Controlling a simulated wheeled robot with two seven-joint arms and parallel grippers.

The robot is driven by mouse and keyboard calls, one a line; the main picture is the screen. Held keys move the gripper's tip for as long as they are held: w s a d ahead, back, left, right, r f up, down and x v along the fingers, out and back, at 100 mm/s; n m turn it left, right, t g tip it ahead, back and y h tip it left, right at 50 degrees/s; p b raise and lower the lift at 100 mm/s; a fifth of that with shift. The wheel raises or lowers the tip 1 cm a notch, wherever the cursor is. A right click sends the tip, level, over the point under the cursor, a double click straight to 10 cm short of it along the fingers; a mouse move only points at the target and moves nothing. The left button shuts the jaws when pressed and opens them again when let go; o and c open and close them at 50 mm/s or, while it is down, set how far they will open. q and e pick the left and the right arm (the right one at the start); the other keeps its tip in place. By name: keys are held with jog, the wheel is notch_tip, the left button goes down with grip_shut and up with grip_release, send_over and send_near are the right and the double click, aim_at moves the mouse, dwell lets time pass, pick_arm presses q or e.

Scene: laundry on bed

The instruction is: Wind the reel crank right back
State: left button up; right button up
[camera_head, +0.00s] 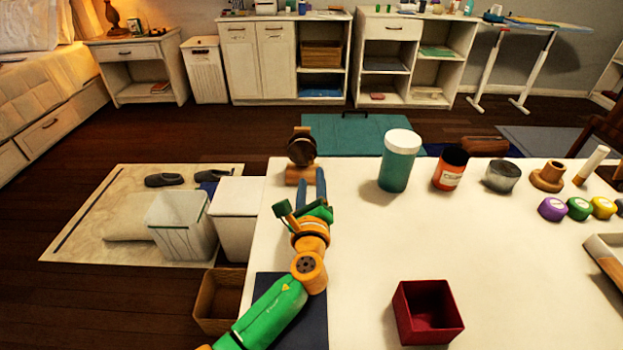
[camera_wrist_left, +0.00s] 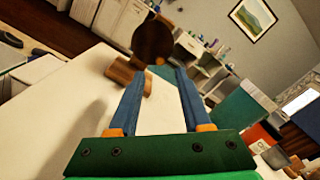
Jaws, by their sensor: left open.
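The reel (camera_head: 302,147) is a dark brown disc on a light wooden base (camera_head: 298,175), standing at the far left corner of the white table. It also shows in the left wrist view (camera_wrist_left: 153,42), just beyond the fingertips, with its wooden base (camera_wrist_left: 128,78) below. I cannot make out the crank clearly. My left gripper (camera_head: 311,184) is open, with its blue fingers pointing at the reel from the near side. In the left wrist view the gap between the fingers (camera_wrist_left: 160,78) looks empty. My right gripper is not in view.
On the table (camera_head: 345,240) stand a teal jar with white lid (camera_head: 400,160), an orange jar (camera_head: 450,168), a grey tin (camera_head: 501,176) and a dark red open box (camera_head: 427,311). The table middle is clear. White bins (camera_head: 182,225) stand on the floor at left.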

aim_at(311, 163)
pick_arm(q)
jog(key=w+b, duration=0.4)
jog(key=w, duration=0.1)
jog(key=shift+f, duration=0.4)
jog(key=shift+w+r+b, duration=0.25)
jog(key=shift+w+b, duration=0.25)
jog(key=shift+b, duration=0.1)
jog(key=shift+w+r, duration=0.1)
jog(key=shift+r, duration=0.1)
grip_shut()
